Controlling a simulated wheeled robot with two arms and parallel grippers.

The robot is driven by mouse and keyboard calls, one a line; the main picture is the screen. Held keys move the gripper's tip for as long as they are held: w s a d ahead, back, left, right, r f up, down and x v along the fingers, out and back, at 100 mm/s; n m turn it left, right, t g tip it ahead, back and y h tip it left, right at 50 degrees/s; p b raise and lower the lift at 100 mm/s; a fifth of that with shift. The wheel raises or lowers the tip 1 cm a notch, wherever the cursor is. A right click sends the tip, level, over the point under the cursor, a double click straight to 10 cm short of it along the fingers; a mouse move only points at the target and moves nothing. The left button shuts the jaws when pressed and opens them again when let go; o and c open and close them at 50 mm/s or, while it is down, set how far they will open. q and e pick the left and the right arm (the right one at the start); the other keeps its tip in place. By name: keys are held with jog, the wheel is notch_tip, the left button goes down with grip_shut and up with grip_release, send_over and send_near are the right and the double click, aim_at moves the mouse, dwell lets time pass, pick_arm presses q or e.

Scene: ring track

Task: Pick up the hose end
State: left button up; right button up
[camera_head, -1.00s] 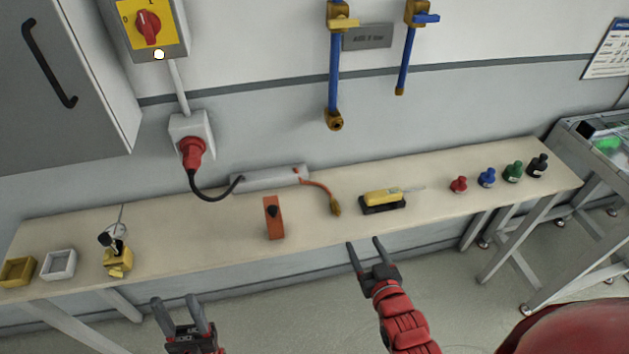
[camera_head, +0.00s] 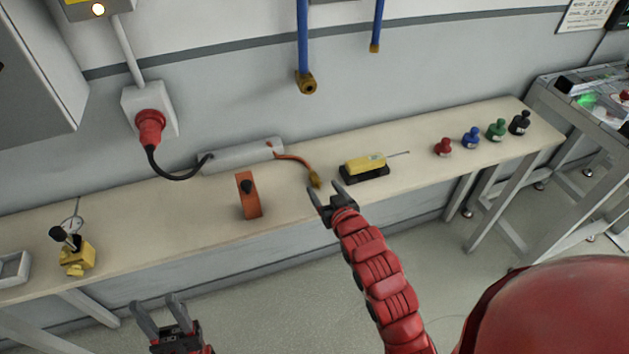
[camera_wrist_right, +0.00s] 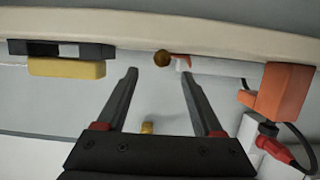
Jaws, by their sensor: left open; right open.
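The hose end is a small brass fitting (camera_head: 315,180) on a short orange hose (camera_head: 293,160) that comes out of a grey cylinder (camera_head: 240,155) on the bench. In the right wrist view the brass end (camera_wrist_right: 162,58) lies beyond the fingertips, between the lines of the two fingers. My right gripper (camera_head: 327,188) is open and empty at the bench's front part, close to the hose end; its fingers also show in the right wrist view (camera_wrist_right: 160,74). My left gripper (camera_head: 154,302) is open and empty, low in front of the bench.
An orange block (camera_head: 248,195) stands left of the hose end, and a yellow device on a black base (camera_head: 365,168) to its right. Several coloured knobs (camera_head: 472,138) stand further right. A blue pipe (camera_head: 303,40) with a brass end hangs on the wall behind.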

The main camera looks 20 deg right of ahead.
aim_at(317, 180)
jog(key=shift+p+x, duration=0.55)
jog(key=shift+x, duration=2.1)
jog(key=shift+a, duration=0.1)
grip_shut()
